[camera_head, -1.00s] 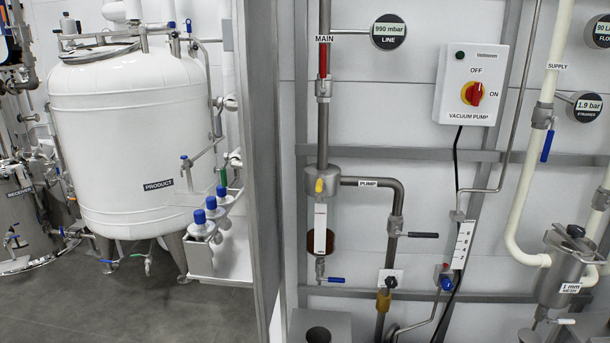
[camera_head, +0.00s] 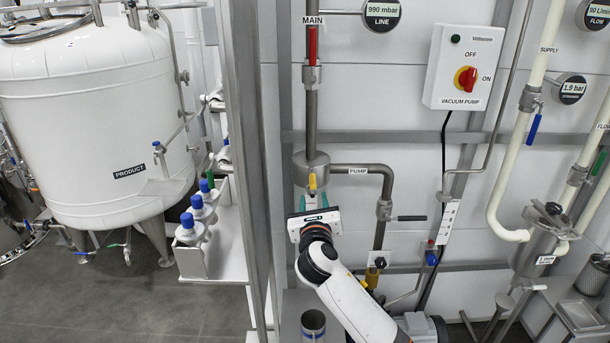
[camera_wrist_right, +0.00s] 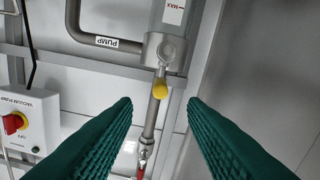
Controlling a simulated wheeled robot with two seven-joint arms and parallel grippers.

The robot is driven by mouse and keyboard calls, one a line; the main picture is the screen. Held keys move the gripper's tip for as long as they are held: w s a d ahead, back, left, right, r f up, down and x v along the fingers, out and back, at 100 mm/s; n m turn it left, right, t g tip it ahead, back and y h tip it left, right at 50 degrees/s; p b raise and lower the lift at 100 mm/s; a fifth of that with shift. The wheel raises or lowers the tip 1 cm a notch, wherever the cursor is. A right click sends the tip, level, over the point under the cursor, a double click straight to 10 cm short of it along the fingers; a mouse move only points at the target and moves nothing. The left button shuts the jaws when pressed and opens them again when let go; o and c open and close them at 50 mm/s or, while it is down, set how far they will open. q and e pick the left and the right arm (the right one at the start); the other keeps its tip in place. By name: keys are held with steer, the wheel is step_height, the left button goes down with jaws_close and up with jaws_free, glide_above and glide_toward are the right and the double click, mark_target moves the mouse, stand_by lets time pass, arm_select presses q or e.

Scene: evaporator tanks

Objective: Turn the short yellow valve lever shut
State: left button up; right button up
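The short yellow valve lever (camera_head: 312,184) sits on the round grey metal fitting (camera_head: 311,168) where the MAIN pipe meets the PUMP pipe. In the right wrist view the yellow lever (camera_wrist_right: 160,89) shows in the middle, with its rounded tip ahead of the gap between my fingers. My right gripper (camera_head: 314,201) is just below the lever in the head view, with its fingers pointing up at it. In the wrist view both green ridged fingers of my right gripper (camera_wrist_right: 158,103) are wide apart and empty. No contact with the lever shows. My left gripper is not in view.
A red lever (camera_head: 313,45) is on the MAIN pipe above. The vacuum pump box (camera_head: 463,68) hangs at upper right. A grey post (camera_head: 246,150) stands close on the left.

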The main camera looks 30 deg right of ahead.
mark_target(313, 180)
steer(key=x, duration=1.1)
steer(key=shift+w+f+p, duration=0.15)
steer(key=shift+p, duration=0.2)
steer(key=shift+c, duration=0.6)
jaws_close()
